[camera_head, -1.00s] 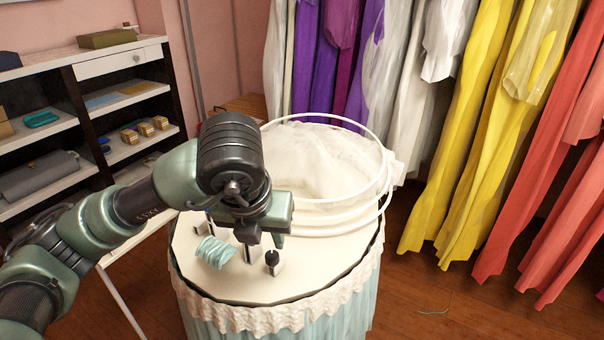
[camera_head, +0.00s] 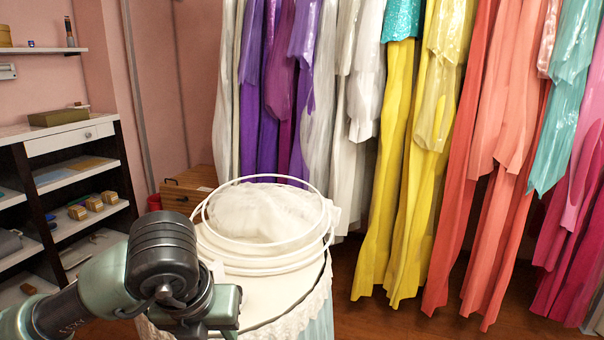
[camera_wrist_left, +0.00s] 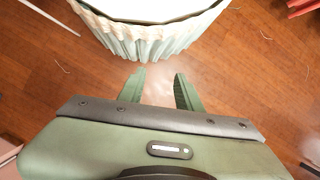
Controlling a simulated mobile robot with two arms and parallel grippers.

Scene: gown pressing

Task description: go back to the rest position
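My left arm comes in from the lower left in the head view, with its wrist in front of the round table (camera_head: 285,305). The gripper's fingertips are below or hidden there. In the left wrist view, my left gripper (camera_wrist_left: 160,92) has its two green fingers apart with nothing between them. It is over the wooden floor (camera_wrist_left: 255,75), just outside the table's ruffled pale skirt (camera_wrist_left: 145,42). My right gripper shows in neither view.
White hoops with sheer white fabric (camera_head: 262,215) sit on the table. A shelf unit (camera_head: 75,150) stands at left, with a wooden cabinet (camera_head: 187,190) behind the table. Hanging gowns (camera_head: 400,190) line the back and right. Bare floor (camera_head: 395,318) shows below the gowns.

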